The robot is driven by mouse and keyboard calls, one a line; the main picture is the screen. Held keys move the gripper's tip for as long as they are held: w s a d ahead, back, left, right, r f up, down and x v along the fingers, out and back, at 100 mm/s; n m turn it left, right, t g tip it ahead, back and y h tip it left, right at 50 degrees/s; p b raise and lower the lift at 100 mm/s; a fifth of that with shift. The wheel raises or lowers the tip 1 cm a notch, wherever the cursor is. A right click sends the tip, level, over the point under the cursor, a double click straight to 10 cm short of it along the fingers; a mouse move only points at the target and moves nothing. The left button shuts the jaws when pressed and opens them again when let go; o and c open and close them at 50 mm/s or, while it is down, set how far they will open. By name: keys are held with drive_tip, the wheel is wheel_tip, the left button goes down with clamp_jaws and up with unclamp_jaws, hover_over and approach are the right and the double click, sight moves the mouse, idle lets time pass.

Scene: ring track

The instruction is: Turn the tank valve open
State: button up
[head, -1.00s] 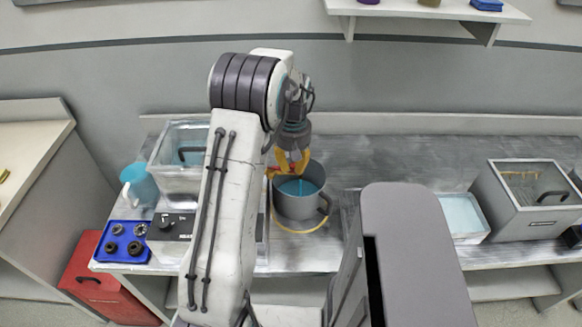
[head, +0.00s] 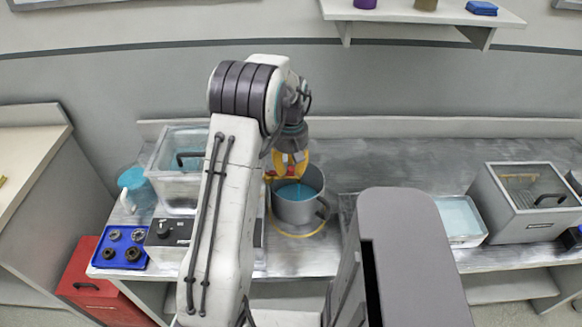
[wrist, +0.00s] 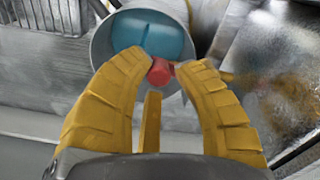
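In the wrist view, the fingertips (wrist: 163,66) curve inward on both sides of a small red piece, which looks like the tank valve's handle (wrist: 160,73). They appear to touch it. The grey pot (head: 299,212) holds blue liquid and stands on a yellow ring mark.
A blue tray (head: 122,262) with several dark round parts and a dark control knob (head: 164,229) are at left. A blue jug (head: 139,190) stands behind them. A grey lidded box (head: 524,220) and an open basin (head: 463,242) are at right. The back middle counter is clear.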

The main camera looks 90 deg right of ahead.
sight(290, 167)
drive_tip(key=shift+o, duration=0.2)
drive_tip(key=shift+r, duration=0.15)
wheel_tip(290, 167, up, 12)
idle(0.5)
idle(0.4)
drive_tip(key=shift+w, duration=0.1)
